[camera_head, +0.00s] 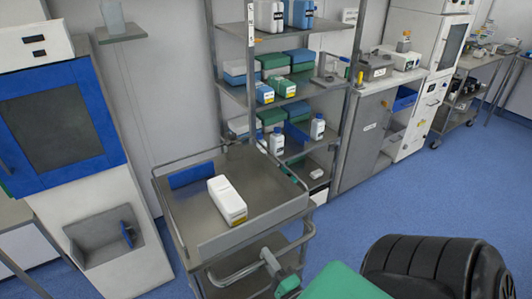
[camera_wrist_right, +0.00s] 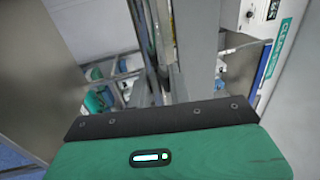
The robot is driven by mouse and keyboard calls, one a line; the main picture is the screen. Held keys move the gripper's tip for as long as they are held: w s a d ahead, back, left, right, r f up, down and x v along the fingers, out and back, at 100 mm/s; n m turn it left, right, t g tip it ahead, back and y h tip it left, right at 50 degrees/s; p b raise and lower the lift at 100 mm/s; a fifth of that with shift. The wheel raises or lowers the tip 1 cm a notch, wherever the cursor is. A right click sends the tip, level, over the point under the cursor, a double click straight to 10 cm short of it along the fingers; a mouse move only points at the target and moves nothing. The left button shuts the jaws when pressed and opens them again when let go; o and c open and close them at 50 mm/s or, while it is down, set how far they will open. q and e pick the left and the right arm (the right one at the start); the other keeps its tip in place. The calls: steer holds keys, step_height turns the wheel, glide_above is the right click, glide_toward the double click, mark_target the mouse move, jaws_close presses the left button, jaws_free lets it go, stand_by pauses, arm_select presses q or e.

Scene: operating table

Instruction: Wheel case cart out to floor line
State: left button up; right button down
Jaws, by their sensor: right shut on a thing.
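The case cart (camera_head: 178,211) is a steel trolley with a railed top, standing in front of the shelving in the head view. In the right wrist view the green and black gripper housing fills the bottom, and the grip itself is not clear there. My left gripper is not in view. No floor line shows in the visible floor.
A white bottle-like container (camera_head: 227,200) and a blue item (camera_head: 192,174) lie on the cart top. The steel shelving (camera_head: 345,130) stands right behind the cart. A blue-doored cabinet (camera_head: 62,118) is close on its left. Blue floor (camera_head: 400,205) is open to the right.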

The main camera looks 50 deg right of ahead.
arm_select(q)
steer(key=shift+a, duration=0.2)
arm_select(e)
steer(key=shift+f, duration=0.1)
steer(key=c, duration=1.3)
jaws_free()
steer(key=shift+c, duration=0.2)
